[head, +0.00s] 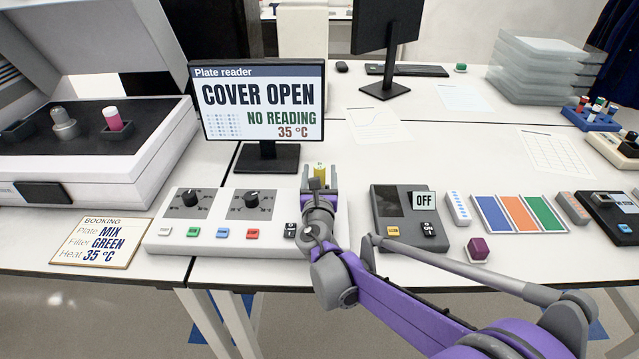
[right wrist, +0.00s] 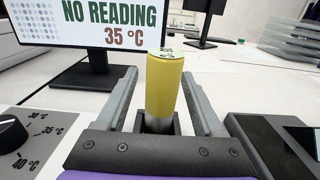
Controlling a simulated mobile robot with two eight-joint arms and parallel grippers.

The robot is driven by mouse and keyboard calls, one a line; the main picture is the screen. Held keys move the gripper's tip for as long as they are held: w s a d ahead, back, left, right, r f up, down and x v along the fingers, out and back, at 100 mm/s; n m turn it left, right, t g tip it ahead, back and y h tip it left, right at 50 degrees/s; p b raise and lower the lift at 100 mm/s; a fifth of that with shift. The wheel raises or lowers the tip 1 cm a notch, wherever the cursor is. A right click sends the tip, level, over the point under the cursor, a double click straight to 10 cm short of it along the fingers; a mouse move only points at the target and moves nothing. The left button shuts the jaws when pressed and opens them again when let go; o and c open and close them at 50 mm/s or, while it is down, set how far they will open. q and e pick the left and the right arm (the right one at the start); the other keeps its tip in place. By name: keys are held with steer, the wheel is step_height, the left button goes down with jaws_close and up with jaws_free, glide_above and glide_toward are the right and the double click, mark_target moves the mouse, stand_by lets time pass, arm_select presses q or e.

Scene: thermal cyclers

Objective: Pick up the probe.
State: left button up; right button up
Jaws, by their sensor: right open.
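A yellow cylinder (right wrist: 164,85), likely the probe, stands upright in a small dark holder (right wrist: 157,122) in the right wrist view. Its top is pale with small marks. In the head view the yellow cylinder (head: 320,172) shows small beyond my right wrist. My right gripper (right wrist: 160,100) is open, with one finger on each side of the cylinder and a visible gap to both. My left gripper is not in view.
The plate reader screen (head: 263,100) stands just behind the gripper. A control panel with knobs (head: 230,222) is to the left and a grey device marked OFF (head: 388,208) to the right.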

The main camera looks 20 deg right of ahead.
steer(key=shift+c, duration=0.2)
jaws_close()
steer(key=shift+r, duration=0.15)
